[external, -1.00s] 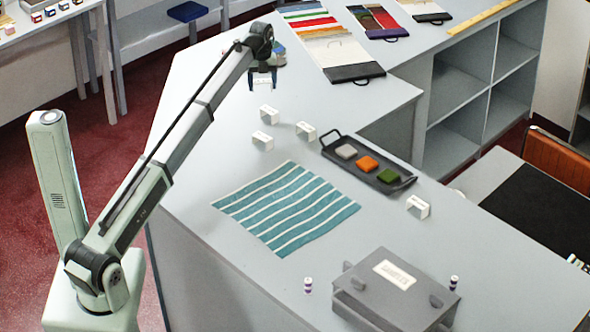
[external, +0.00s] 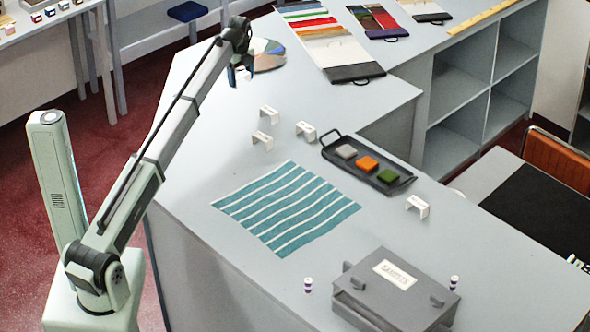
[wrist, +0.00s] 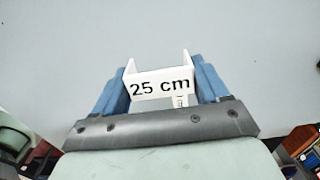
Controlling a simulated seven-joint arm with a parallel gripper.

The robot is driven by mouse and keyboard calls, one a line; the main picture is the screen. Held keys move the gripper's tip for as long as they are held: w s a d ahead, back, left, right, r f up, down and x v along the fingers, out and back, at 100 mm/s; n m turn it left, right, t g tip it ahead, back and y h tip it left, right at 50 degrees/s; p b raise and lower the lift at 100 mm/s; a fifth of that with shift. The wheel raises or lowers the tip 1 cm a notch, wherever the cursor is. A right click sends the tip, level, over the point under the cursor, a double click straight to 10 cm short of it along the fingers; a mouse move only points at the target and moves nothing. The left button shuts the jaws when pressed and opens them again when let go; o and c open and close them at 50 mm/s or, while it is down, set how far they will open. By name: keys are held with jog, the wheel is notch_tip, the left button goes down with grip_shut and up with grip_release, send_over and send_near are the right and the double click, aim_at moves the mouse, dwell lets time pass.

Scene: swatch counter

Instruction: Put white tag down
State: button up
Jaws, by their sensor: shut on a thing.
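My gripper (external: 239,77) is above the far left part of the grey counter (external: 210,190) in the external view. It is shut on a white tag (wrist: 160,85) marked "25 cm", held between its two blue fingers in the wrist view. In the external view a small white bit of the held tag (external: 243,75) shows. Several other white tags stand on the counter: one (external: 269,113), a second (external: 262,140) and a third (external: 306,130) near the middle, and one (external: 417,206) right of the tray. Whether the held tag touches the counter cannot be told.
A round colour fan (external: 268,57) lies just behind my gripper. A dark tray (external: 330,150) with grey, orange and green blocks, a striped cloth (external: 287,205) and a grey samples case (external: 395,285) lie nearer. Bare counter lies between my gripper and the standing tags.

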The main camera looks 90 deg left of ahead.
aim_at(242, 108)
notch_tip(242, 108, down, 10)
jog(key=shift+r, duration=0.15)
dwell(0.4)
jog(key=shift+f, duration=0.2)
jog(key=o, duration=1)
jog(key=shift+r, duration=0.1)
notch_tip(242, 108, up, 12)
jog(key=shift+r, duration=0.1)
